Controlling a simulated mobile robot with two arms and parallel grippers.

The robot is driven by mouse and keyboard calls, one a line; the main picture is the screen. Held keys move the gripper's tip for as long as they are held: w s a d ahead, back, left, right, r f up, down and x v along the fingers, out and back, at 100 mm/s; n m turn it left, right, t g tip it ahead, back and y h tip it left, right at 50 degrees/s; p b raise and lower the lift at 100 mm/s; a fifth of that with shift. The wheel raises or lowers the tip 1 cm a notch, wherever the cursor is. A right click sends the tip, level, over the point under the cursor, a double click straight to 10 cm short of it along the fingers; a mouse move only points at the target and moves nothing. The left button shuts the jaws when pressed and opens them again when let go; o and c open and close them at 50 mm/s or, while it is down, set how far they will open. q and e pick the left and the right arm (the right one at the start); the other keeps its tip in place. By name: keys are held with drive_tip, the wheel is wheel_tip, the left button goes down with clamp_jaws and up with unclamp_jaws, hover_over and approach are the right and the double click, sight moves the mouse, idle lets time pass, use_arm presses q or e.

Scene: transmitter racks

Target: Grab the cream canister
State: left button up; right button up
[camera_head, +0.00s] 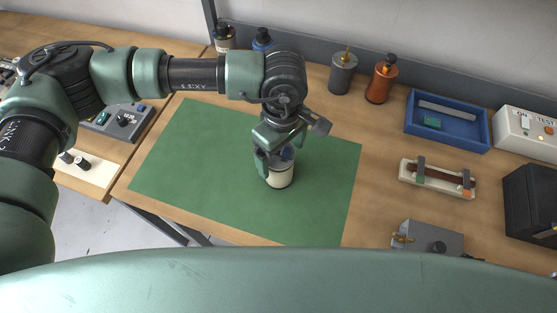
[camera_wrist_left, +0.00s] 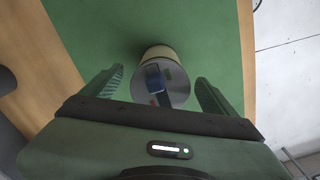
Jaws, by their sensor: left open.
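The cream canister (camera_head: 280,179) stands upright on the green mat (camera_head: 205,150), with its upper part partly hidden by my gripper. In the left wrist view the canister (camera_wrist_left: 160,53) shows its grey top with a blue piece on it, and a little cream side. My left gripper (camera_head: 277,158) is open above and around the canister's top. In the left wrist view its two fingers (camera_wrist_left: 161,80) stand on either side of the top, with a gap on both sides. My right gripper is not in view.
A grey canister (camera_head: 343,73), an orange canister (camera_head: 381,80), a blue canister (camera_head: 262,40) and a whitish, dark-topped one (camera_head: 224,38) stand along the back. A blue tray (camera_head: 447,143) and a grey box (camera_head: 430,238) are to the right. The mat around the canister is clear.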

use_arm(q)
drive_tip(key=shift+w+a+f+p, duration=0.1)
drive_tip(key=shift+a+f+p, duration=0.1)
drive_tip(key=shift+f+p, duration=0.35)
drive_tip(key=shift+w+a+f+p, duration=0.1)
drive_tip(key=shift+a+f+p, duration=0.1)
drive_tip(key=shift+f+p, duration=0.35)
wheel_tip(320, 180, down, 3)
drive_tip(key=shift+r, duration=0.2)
drive_tip(key=shift+w, duration=0.1)
drive_tip(key=c, duration=1.5)
drive_tip(key=shift+c, duration=1.3)
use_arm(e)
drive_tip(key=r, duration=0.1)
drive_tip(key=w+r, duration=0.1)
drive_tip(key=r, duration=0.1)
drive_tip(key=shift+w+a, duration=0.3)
use_arm(q)
drive_tip(key=shift+r, duration=0.15)
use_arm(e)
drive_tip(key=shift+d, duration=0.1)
